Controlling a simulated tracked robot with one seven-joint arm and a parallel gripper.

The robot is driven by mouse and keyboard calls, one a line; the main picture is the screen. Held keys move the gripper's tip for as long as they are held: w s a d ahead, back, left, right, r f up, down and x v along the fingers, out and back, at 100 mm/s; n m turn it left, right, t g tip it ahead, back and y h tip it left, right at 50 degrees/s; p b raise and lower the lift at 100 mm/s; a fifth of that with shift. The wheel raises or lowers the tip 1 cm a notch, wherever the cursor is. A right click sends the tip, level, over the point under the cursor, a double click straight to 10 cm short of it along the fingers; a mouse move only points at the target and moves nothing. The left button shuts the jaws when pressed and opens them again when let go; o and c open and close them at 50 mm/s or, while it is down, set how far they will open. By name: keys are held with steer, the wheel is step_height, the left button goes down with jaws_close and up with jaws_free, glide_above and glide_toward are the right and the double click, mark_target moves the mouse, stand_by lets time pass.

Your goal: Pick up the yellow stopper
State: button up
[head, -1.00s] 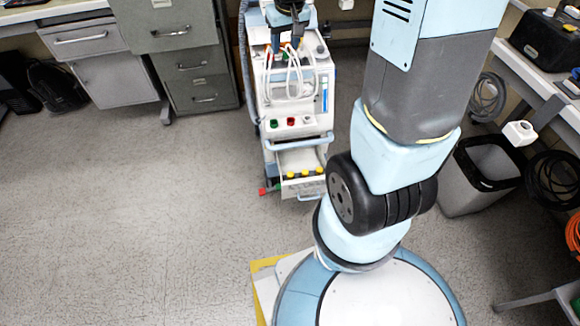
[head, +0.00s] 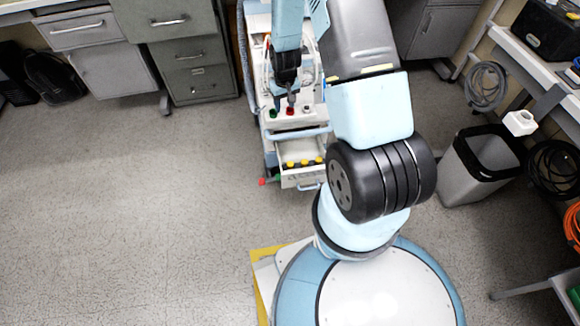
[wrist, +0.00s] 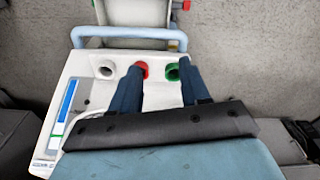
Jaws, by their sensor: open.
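My gripper (head: 283,105) is open and empty, above the cart's front panel and behind the drawer. In the wrist view its two fingers (wrist: 160,70) are spread near the red port (wrist: 143,70) and the green port (wrist: 173,73). I cannot tell whether they touch the panel.
A pale blue handle bar (head: 297,134) crosses the cart front between panel and drawer. Small red (head: 262,182) and green parts show at the cart's lower left corner. A bin (head: 475,165) stands right; floor left is open.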

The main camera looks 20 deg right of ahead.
steer(key=g, duration=0.1)
glide_above(290, 163)
step_height(290, 163, down, 16)
steer(key=shift+a+f, duration=0.1)
steer(key=shift+f, duration=6.75)
jaws_close()
